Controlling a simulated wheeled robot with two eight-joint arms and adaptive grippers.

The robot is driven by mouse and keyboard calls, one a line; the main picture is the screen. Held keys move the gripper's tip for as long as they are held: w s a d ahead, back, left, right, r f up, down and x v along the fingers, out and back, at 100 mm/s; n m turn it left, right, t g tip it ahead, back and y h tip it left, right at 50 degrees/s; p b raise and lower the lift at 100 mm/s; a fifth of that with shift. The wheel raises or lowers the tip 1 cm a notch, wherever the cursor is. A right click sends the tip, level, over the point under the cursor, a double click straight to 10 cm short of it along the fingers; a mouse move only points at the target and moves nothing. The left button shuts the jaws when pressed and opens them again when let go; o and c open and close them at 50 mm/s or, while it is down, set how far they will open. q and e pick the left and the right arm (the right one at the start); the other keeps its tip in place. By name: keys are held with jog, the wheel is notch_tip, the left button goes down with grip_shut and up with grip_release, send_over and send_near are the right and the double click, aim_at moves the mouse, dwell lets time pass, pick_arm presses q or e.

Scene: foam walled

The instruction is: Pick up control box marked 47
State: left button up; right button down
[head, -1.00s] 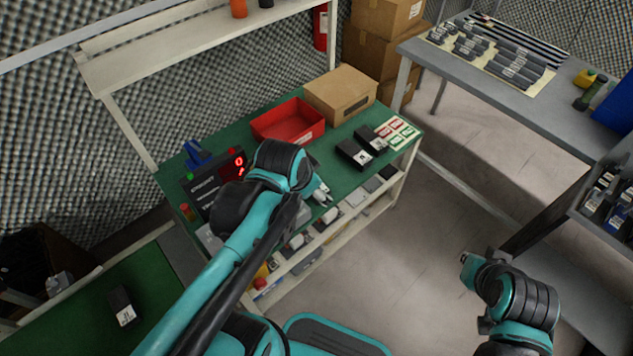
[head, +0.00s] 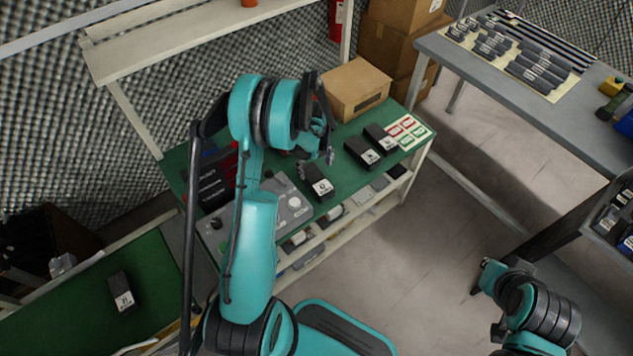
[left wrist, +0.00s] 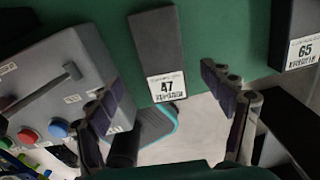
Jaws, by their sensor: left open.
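The control box marked 47 (left wrist: 155,45) is a dark box with a white label, lying on the green bench top. In the head view, the dark box (head: 317,180) just below my left gripper appears to be this one. My left gripper (head: 318,152) is over the bench, above and behind that box. In the left wrist view its fingers (left wrist: 170,103) are spread apart and empty, one to each side of the label end. My right gripper (head: 488,274) is low at the right, away from the bench; its fingers cannot be made out.
Box 65 (left wrist: 295,35) lies right of box 47. A grey panel with buttons (left wrist: 55,90) stands close on the left. A cardboard box (head: 357,90) stands behind, and red and green cards (head: 410,132) lie on the right. Another dark box (head: 121,291) lies on the left table.

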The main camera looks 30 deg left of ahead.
aim_at(316, 179)
pick_arm(q)
jog(key=f+b, duration=0.3)
jog(key=f, duration=0.4)
jog(key=shift+d+f+b, duration=0.2)
jog(key=shift+b, duration=0.15)
jog(key=shift+r, duration=0.1)
jog(key=shift+c, duration=1.3)
jog(key=c, duration=1.3)
